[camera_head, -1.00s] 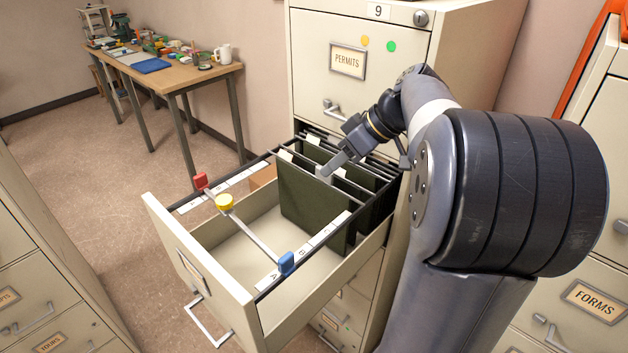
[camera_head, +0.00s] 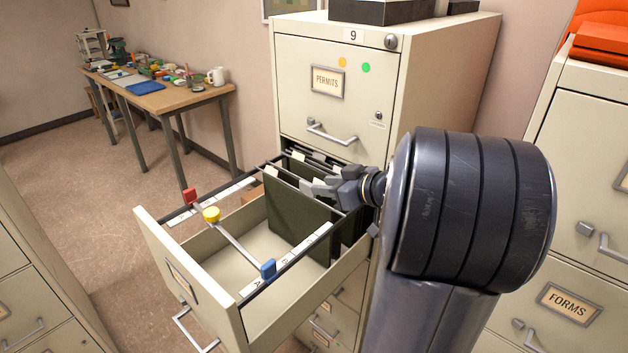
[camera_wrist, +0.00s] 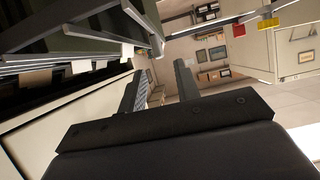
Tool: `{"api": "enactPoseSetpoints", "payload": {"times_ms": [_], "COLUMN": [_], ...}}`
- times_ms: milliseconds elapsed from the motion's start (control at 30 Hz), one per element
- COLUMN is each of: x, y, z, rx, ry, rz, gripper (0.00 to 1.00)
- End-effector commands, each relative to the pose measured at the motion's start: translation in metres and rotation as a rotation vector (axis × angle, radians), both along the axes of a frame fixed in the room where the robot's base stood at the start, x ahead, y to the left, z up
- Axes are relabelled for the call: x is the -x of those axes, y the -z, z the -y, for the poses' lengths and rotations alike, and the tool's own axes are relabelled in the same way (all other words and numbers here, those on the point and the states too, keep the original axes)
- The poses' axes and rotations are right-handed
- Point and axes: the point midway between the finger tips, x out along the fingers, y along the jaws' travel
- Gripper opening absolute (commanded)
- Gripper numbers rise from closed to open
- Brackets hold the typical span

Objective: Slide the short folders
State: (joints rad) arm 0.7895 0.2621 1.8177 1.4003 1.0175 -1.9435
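Several dark green hanging folders (camera_head: 297,220) with white tabs hang across the back part of an open cabinet drawer (camera_head: 168,262). The front folder shows its broad face; those behind are partly hidden. In the wrist view, folder edges and white tabs (camera_wrist: 82,66) are at the upper left, beside my fingers. My gripper (camera_head: 322,188) is over the folder tops, near the right end of the front ones. In the wrist view, my gripper (camera_wrist: 160,74) has its two fingers apart with nothing between them. Whether a finger touches a folder is unclear.
The drawer floor before the folders is empty. The closed PERMITS drawer (camera_head: 300,100) is above. More cabinets stand left and right.

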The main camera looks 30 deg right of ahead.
Motion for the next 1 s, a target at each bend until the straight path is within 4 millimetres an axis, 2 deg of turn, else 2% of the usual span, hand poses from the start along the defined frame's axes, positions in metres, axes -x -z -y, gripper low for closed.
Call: {"api": "enactPoseSetpoints", "payload": {"times_ms": [100,300,667,1000], "x": [-0.018,-0.035,-0.038,-0.038], "y": [0.006,0.014,0.017,0.017], "z": [-0.008,-0.013,-0.014,-0.014], "rx": [-0.003,0.0,0.001,0.001], "ry": [-0.004,-0.002,0.0,0.0], "rz": [-0.004,-0.001,0.0,-0.001], "gripper": [0.31,0.31,0.31,0.03]}}
